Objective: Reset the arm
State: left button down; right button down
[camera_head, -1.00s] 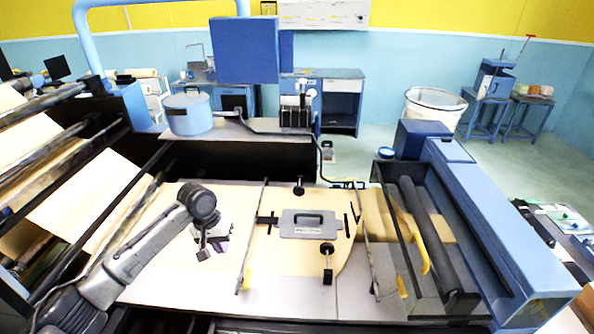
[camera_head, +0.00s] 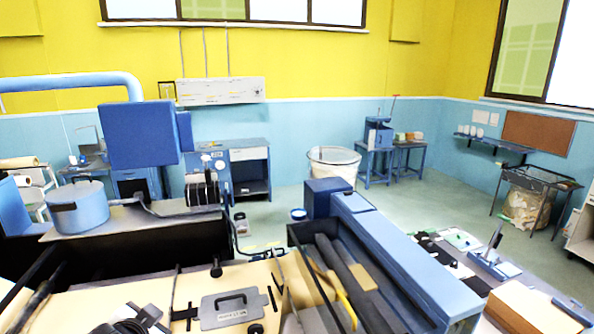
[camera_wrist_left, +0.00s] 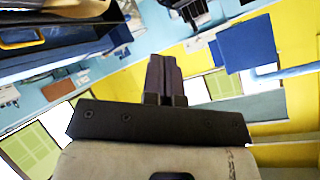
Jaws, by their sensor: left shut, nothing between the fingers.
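My left gripper (camera_head: 146,318) shows at the bottom edge of the head view, over the kraft paper on the machine's table. Most of its arm is cut off below the frame. In the left wrist view the two dark fingers (camera_wrist_left: 163,78) are together with nothing between them. That view shows the room steeply tilted behind the fingers, with no object close to the tips. My right gripper is in neither view.
A grey plate with a black handle (camera_head: 232,309) lies on the paper right of the gripper. Dark rollers (camera_head: 345,275) and a long blue housing (camera_head: 400,265) stand further right. A blue pot (camera_head: 77,207) and a blue box (camera_head: 138,135) are behind.

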pick_arm(q)
jog(key=s+d+f+n+g+p, duration=0.1)
jog(key=s+d+f+g+p, duration=0.1)
jog(key=s+f, duration=0.6)
jog(key=s+d+f+n+g+h+p, duration=0.1)
jog(key=s+f, duration=0.7)
jog(key=s, duration=0.8)
jog(key=s+d+f+n+g+h+p, duration=0.1)
jog(key=s+d+f+n+g+p, duration=0.1)
jog(key=s+f, duration=0.6)
jog(key=s+d+g, duration=0.1)
jog(key=s+g, duration=0.1)
jog(key=s, duration=0.2)
jog(key=shift+s+d+g+p, duration=0.3)
jog(key=shift+s+p, duration=0.05)
